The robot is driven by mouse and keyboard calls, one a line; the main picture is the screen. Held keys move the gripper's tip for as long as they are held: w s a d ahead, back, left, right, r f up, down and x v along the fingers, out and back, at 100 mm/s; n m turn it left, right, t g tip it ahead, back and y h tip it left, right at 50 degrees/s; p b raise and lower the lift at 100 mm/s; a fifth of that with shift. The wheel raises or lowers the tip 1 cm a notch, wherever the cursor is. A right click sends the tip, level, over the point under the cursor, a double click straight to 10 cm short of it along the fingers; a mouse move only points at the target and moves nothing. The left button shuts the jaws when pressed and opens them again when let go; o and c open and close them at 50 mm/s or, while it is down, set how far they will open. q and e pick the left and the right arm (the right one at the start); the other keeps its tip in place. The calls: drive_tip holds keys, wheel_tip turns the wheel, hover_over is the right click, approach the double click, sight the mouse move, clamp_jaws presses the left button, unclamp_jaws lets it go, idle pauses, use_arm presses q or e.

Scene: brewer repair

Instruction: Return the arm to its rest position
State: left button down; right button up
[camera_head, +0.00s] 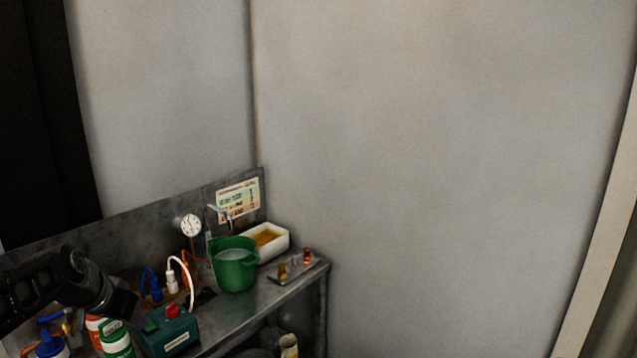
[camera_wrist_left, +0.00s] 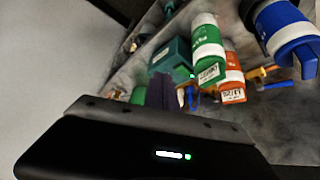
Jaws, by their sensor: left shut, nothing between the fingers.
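My left arm comes in from the left in the head view. My left gripper (camera_head: 146,322) is over the front left part of the bench, beside the teal box with the red button (camera_head: 172,330). In the left wrist view the fingers (camera_wrist_left: 165,92) are together, with nothing seen between them. The teal box (camera_wrist_left: 170,58) shows there just beyond the fingertips. My right gripper is not in view.
The metal bench (camera_head: 236,318) holds a green pot (camera_head: 234,268), a white tray (camera_head: 273,241), a small plate with fittings (camera_head: 296,268) and coloured cables. A green-and-white bottle (camera_wrist_left: 207,45), an orange-and-white bottle (camera_wrist_left: 231,78) and a blue-capped bottle (camera_wrist_left: 284,28) stand close by. Walls rise behind.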

use_arm(q)
drive_tip(key=s+d+f+n+h, duration=0.1)
drive_tip(key=d+f, duration=0.5)
drive_tip(key=f, duration=0.3)
drive_tip(key=s+d+f+n, duration=0.1)
drive_tip(key=d+f, duration=0.4)
drive_tip(key=f, duration=0.4)
drive_tip(key=d+f+n+h, duration=0.1)
drive_tip(key=d+f+n, duration=0.1)
drive_tip(key=d+f, duration=0.5)
drive_tip(key=s+d+f+g, duration=0.2)
drive_tip(key=s+d+f, duration=0.3)
drive_tip(key=s, duration=0.4)
drive_tip(key=s+d+f+g+h, duration=0.1)
drive_tip(key=s+d+f+g, duration=0.1)
drive_tip(key=s+d+f, duration=0.3)
drive_tip(key=s+d+f+m+g, duration=0.1)
drive_tip(key=s+d+f, duration=0.4)
drive_tip(key=s, duration=0.8)
drive_tip(key=shift+d+f+g+h, duration=0.15)
drive_tip(key=shift+f+g+h, duration=0.25)
drive_tip(key=shift+f, duration=0.45)
